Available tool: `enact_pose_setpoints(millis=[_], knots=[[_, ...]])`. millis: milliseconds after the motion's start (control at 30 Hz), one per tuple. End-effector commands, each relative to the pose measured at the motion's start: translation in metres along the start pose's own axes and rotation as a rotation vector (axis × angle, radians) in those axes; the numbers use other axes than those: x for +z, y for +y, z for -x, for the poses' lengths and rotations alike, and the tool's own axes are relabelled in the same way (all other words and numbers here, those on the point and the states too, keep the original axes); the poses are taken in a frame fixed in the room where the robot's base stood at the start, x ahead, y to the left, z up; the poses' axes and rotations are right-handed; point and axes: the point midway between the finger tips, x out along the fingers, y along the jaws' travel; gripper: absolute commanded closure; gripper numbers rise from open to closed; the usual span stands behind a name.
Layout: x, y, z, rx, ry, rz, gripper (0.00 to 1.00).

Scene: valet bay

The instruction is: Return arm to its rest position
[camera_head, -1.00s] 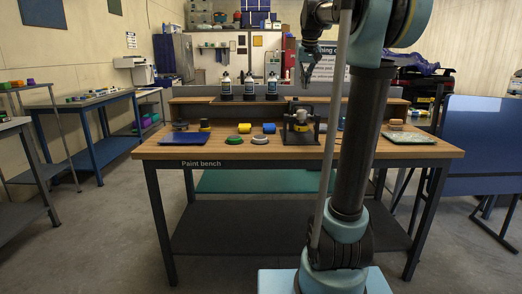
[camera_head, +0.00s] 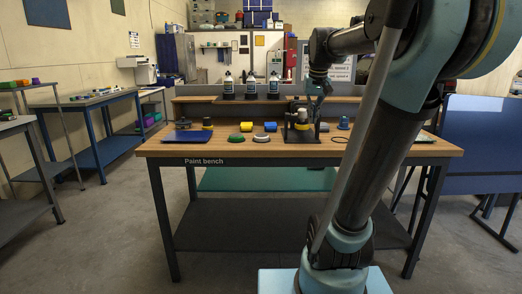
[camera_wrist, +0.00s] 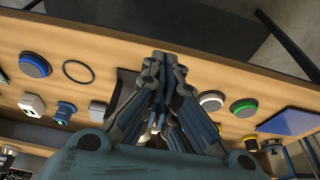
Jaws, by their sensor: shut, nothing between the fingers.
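My upper arm leans up and to the right and hides part of the bench's right side.
The bench holds a blue tray (camera_head: 188,136), a green pad (camera_head: 236,138), a pale pad (camera_head: 262,139), yellow (camera_head: 245,127) and blue (camera_head: 270,127) pieces. Three bottles (camera_head: 251,86) stand on its rear shelf. A blue panel (camera_head: 487,136) stands at right. Floor at left front is clear.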

Motion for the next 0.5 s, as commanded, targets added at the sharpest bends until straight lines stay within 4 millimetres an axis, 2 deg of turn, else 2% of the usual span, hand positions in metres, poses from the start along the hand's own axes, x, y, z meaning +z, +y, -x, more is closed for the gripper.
enact_pose_setpoints(millis=[33, 267, 500], knots=[[0.022, -0.001, -0.010, 0.000, -0.005, 0.001, 1.00], [0.113, -0.003, -0.058, 0.000, -0.032, 0.007, 1.00], [0.207, -0.004, -0.116, 0.000, -0.060, 0.011, 1.00]])
